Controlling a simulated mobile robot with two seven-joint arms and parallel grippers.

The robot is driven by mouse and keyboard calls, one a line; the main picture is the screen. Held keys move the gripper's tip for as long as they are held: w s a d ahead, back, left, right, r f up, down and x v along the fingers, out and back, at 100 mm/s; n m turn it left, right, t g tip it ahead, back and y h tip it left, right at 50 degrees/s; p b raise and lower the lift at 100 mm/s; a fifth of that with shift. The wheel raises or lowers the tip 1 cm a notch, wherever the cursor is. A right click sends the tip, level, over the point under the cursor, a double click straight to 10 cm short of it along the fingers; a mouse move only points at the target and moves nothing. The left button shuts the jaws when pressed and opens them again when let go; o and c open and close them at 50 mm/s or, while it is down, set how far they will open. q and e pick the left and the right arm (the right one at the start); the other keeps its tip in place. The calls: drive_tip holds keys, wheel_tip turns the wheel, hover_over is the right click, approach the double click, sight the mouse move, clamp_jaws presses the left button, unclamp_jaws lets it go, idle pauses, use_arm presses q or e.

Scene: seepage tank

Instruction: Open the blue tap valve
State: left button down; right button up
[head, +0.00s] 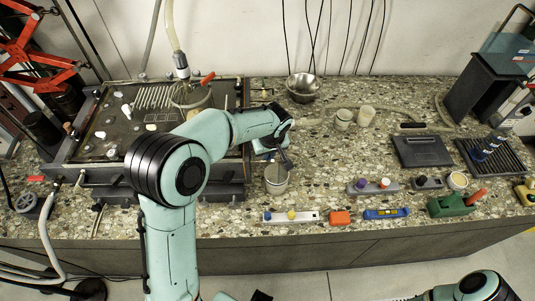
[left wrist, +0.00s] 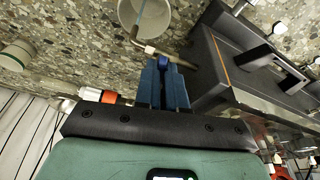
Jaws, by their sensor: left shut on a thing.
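The blue tap valve (left wrist: 171,60) shows as a small blue handle at the tips of my left gripper in the left wrist view. A bent metal spout (left wrist: 136,38) with a white collar runs beside it, towards the mouth of a pale cup (left wrist: 150,14). My left gripper (left wrist: 165,68) has its blue fingers close together, shut on the handle. In the head view my left gripper (head: 284,160) is at the right side of the tank (head: 70,158), just above the cup (head: 276,180). My own wrist and fingers hide the valve there. My right gripper is out of view.
A metal bowl (head: 303,86) and two pale cups stand behind, to the right of the tank. A grey tray (head: 421,151), an orange block (head: 340,218), a blue level (head: 386,213) and a green holder (head: 451,205) lie to the right.

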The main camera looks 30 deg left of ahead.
use_arm(q)
drive_tip(key=shift+n, duration=0.4)
drive_tip(key=shift+w+d+n+g, duration=0.1)
drive_tip(key=shift+n+g, duration=0.2)
drive_tip(key=shift+n, duration=1.3)
drive_tip(key=n+g, duration=0.1)
drive_tip(key=n, duration=0.2)
drive_tip(key=shift+w+y, duration=0.1)
drive_tip(key=shift+y, duration=0.2)
drive_tip(key=shift+r+n+g+p, duration=0.1)
drive_tip(key=shift+n+g+p, duration=0.25)
drive_tip(key=shift+n, duration=0.85)
drive_tip(key=shift+w+n, duration=0.1)
drive_tip(key=shift+n, duration=0.6)
